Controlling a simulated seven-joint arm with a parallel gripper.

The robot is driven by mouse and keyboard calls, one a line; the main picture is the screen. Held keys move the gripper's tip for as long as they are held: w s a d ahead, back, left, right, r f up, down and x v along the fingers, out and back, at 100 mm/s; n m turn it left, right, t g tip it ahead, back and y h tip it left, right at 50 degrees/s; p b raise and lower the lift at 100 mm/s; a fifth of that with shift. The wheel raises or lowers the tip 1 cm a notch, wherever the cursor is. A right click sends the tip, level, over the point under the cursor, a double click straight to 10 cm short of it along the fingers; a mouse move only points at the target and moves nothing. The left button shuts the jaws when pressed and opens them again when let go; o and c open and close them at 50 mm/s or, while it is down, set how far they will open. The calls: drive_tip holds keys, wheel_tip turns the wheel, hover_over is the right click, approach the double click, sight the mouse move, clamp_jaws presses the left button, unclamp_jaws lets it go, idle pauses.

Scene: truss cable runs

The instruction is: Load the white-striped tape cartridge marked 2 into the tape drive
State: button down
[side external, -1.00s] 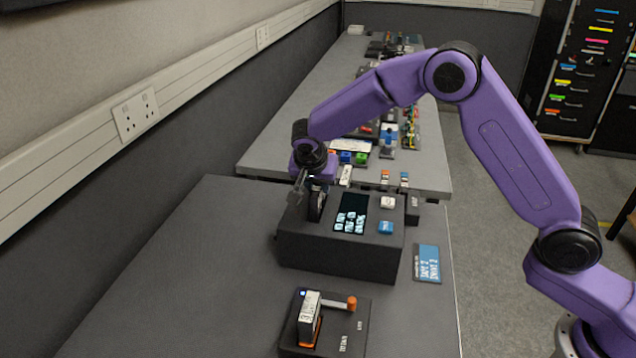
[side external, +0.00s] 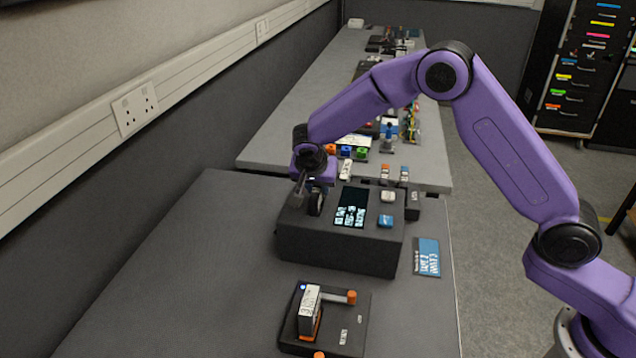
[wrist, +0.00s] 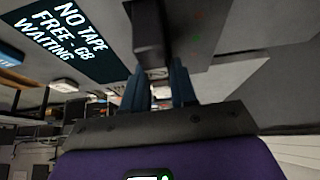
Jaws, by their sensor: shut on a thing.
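The tape drive (side external: 340,250) is a dark box with a screen (side external: 351,208). In the wrist view the screen (wrist: 65,35) reads NO TAPE, FREE - GB, WAITING. My gripper (side external: 315,200) is over the left end of the drive's top. In the wrist view my gripper (wrist: 158,85) has its blue fingers closed about a dark block (wrist: 148,30). I cannot tell from its visible faces whether this is the cartridge marked 2; no white stripe or number shows. How far it sits in the drive is hidden.
A dark stand (side external: 352,320) with an upright white-and-orange piece (side external: 309,312) and an orange-ended lever (side external: 351,297) is in front. A blue card (side external: 427,257) lies right of the drive. Several small parts crowd the far table. The bench's left side is clear.

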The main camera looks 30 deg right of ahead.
drive_tip(key=shift+f, duration=0.1)
idle(0.3)
drive_tip(key=shift+c, duration=2.4)
unclamp_jaws()
drive_tip(key=shift+r, duration=3.75)
drive_tip(key=shift+s, duration=0.1)
